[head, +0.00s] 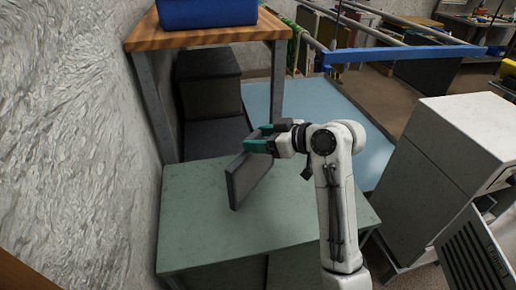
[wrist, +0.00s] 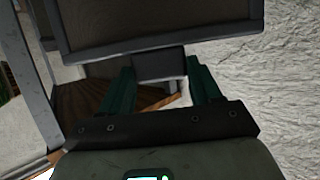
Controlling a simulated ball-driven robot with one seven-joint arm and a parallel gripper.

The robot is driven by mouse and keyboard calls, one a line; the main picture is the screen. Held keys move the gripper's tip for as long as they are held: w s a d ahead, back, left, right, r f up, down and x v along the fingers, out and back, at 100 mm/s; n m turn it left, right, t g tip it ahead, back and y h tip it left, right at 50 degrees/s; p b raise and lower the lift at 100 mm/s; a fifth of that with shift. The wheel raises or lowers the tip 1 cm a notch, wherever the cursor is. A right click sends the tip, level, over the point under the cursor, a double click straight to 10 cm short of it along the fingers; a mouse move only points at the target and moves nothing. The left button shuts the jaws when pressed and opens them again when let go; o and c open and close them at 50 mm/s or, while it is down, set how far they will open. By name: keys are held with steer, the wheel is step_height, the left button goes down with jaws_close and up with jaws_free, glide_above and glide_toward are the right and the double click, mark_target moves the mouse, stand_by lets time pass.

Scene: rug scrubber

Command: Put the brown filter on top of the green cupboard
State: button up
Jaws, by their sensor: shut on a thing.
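The filter (head: 248,180) is a flat panel, dark grey in the head view. In the wrist view the filter (wrist: 150,25) shows a grey frame around a dark brownish face. My gripper (head: 258,138), with teal fingers, is shut on the filter's near end; in the wrist view the gripper (wrist: 160,72) has a dark tab of it between the fingers. The filter stands tilted on edge over the green cupboard (head: 200,225). I cannot tell whether its lower corner touches the top. My arm hides part of the cupboard's right side.
A wooden-topped table (head: 205,35) bearing a blue bin (head: 205,12) stands behind the cupboard. A rough grey wall (head: 70,140) borders the left. A white cabinet (head: 450,145) stands at right. A blue bar (head: 400,56) crosses at the back. The cupboard's front top is clear.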

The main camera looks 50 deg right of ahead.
steer(key=shift+w+f+p, duration=0.25)
steer(key=shift+f, duration=0.8)
steer(key=shift+w+f+p, duration=0.2)
steer(key=shift+w+f, duration=0.05)
steer(key=shift+f, duration=0.9)
steer(key=o, duration=1.5)
steer(key=b+v, duration=0.1)
steer(key=v, duration=1.1)
